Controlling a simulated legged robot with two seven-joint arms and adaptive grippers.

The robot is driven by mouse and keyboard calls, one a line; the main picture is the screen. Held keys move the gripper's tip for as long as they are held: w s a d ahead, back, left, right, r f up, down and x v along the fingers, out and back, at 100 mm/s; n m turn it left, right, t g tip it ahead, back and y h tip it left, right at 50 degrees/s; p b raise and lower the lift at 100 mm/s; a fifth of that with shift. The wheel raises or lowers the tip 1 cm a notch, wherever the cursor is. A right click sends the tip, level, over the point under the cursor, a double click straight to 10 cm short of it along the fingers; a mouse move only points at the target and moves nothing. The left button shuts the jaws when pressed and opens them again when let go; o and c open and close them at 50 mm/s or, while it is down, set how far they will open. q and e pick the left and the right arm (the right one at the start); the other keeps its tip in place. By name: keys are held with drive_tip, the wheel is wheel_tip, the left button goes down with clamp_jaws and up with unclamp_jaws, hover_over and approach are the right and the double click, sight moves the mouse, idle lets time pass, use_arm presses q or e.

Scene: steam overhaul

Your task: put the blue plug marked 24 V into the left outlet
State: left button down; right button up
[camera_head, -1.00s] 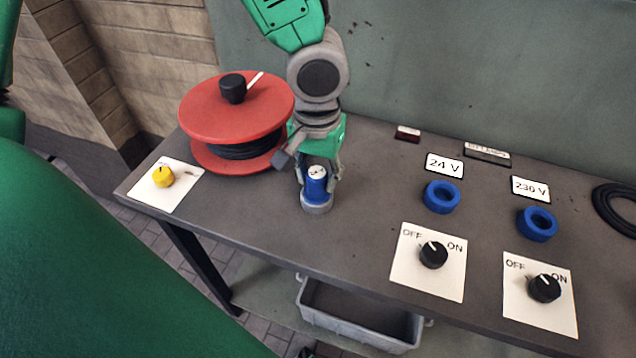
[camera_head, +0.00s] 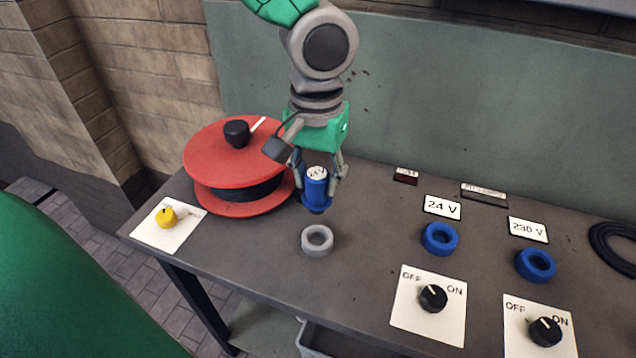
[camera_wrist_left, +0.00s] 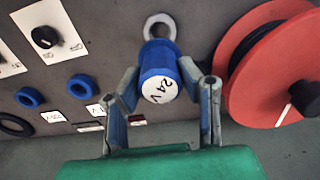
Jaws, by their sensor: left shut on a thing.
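The blue plug (camera_head: 315,192) has a white top marked 24 V. My left gripper (camera_head: 318,182) is shut on it and holds it upright above the bench, just behind the grey ring holder (camera_head: 317,240), which is empty. The plug also shows between the fingers in the left wrist view (camera_wrist_left: 158,62). The left outlet is a blue ring (camera_head: 440,239) below the 24 V label (camera_head: 442,207), to the right of the plug. It is open and empty. My right gripper does not show.
A second blue outlet (camera_head: 536,264) sits by the 230 V label. Two OFF/ON knobs (camera_head: 433,298) (camera_head: 545,331) stand in front of the outlets. A red cable reel (camera_head: 215,150) is close left of my gripper. A yellow knob (camera_head: 166,217) is at the far left.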

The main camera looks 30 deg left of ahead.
sight(318, 197)
use_arm(q)
drive_tip(key=shift+f+b, duration=1.1)
drive_tip(key=shift+f, duration=1)
drive_tip(key=shift+r, duration=0.1)
